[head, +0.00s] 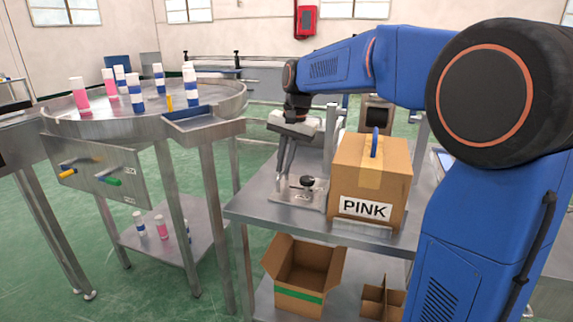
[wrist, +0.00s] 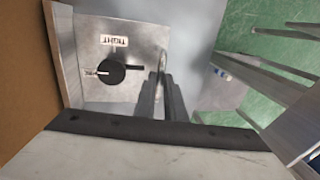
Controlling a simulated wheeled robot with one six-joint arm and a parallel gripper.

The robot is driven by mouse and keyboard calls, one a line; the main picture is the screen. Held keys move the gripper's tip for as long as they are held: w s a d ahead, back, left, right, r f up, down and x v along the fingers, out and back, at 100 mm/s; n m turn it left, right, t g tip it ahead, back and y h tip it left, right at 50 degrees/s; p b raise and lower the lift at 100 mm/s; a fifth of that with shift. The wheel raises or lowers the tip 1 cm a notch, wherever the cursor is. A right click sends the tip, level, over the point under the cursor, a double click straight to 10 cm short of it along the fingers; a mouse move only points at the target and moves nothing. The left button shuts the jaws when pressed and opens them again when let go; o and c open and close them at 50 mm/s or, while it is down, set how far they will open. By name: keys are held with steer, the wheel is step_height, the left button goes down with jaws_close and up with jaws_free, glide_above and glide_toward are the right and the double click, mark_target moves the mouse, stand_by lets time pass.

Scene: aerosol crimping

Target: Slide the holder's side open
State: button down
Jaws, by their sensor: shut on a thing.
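The holder's side is a grey metal plate (head: 288,197) on the bench, left of the PINK carton. In the wrist view the plate (wrist: 92,35) bears a TIGHT label and a black knob (wrist: 124,72) with a white pointer mark. An upright metal wall (wrist: 62,45) runs along its left edge beside the brown carton (wrist: 18,60). My gripper (head: 281,175) reaches down at the plate's left end. In the wrist view its fingers (wrist: 163,90) are close together, shut on a thin metal part at the plate's right edge, mostly hidden between them.
The PINK carton (head: 390,175) stands on the steel bench (head: 255,208), with a blue item on top. An open carton (head: 307,262) and a divided insert (head: 380,300) sit on the lower shelf. A round steel table (head: 130,122) with several bottles stands left, across a gap.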

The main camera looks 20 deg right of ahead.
steer(key=w+a, duration=0.1)
steer(key=a, duration=0.1)
steer(key=w+a, duration=0.2)
steer(key=shift+a, duration=0.1)
steer(key=c, duration=1.8)
jaws_free()
steer(key=shift+w+a, duration=0.1)
steer(key=d+r, duration=0.1)
steer(key=r, duration=0.4)
steer(key=s+d+r, duration=0.1)
steer(key=r, duration=0.5)
steer(key=s+r, duration=0.1)
steer(key=r, duration=0.5)
steer(key=shift+d, duration=0.4)
steer(key=shift+s, duration=0.1)
